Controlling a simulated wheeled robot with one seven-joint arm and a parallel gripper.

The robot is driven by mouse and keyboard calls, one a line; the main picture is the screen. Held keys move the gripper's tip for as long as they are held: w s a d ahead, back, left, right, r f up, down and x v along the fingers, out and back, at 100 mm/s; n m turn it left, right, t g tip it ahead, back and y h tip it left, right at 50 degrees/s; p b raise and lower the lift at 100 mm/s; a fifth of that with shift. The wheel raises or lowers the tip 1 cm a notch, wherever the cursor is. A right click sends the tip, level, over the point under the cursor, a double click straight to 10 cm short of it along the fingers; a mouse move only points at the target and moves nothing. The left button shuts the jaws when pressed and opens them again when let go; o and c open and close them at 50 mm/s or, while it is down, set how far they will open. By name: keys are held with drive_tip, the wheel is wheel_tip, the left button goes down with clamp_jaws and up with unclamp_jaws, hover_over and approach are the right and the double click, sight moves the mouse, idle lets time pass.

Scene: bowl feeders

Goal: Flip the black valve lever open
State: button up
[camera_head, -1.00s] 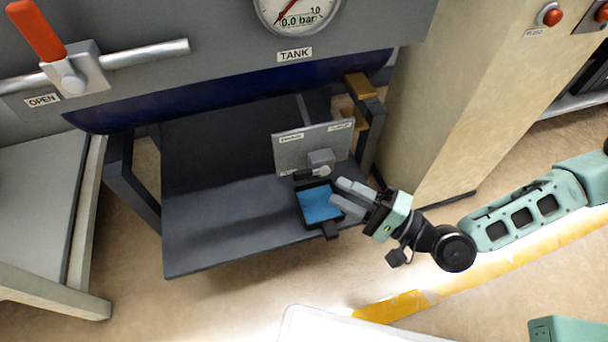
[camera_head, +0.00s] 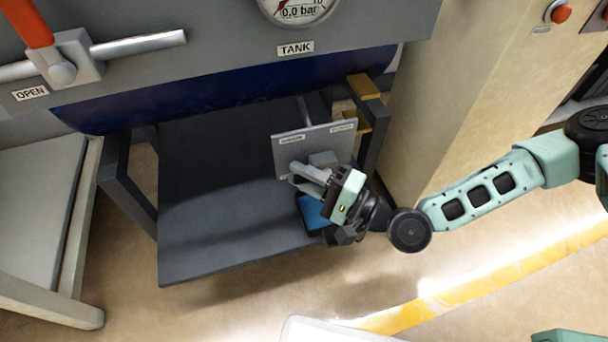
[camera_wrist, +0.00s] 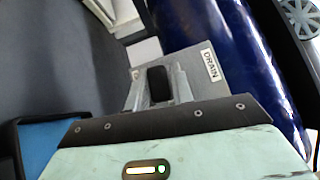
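The black valve lever (camera_wrist: 157,83) shows in the wrist view as a dark rounded end in front of a grey plate (camera_wrist: 207,84) labelled DRAIN. In the head view my gripper hides the lever, but the grey plate (camera_head: 292,147) and the grey valve block (camera_head: 323,159) show. My gripper (camera_head: 297,178) is in front of the plate, low and just left of the block. Its pale fingers are apart, one on each side of the lever in the wrist view (camera_wrist: 160,88). I cannot tell whether they touch it.
A tray with a blue bottom (camera_head: 312,212) lies under my gripper on the dark shelf (camera_head: 215,235). The blue tank (camera_head: 230,90) with a gauge (camera_head: 298,8) is above. A red-handled lever (camera_head: 28,22) is at upper left. The shelf's left side is clear.

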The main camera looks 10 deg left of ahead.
clamp_jaws()
drive_tip(key=shift+r+p, duration=0.1)
drive_tip(key=shift+p, duration=0.55)
drive_tip(key=shift+n+h+p, duration=0.5)
drive_tip(key=shift+p, duration=0.45)
drive_tip(key=shift+f, duration=0.5)
drive_tip(key=o, duration=0.5)
unclamp_jaws()
drive_tip(key=shift+o, duration=0.2)
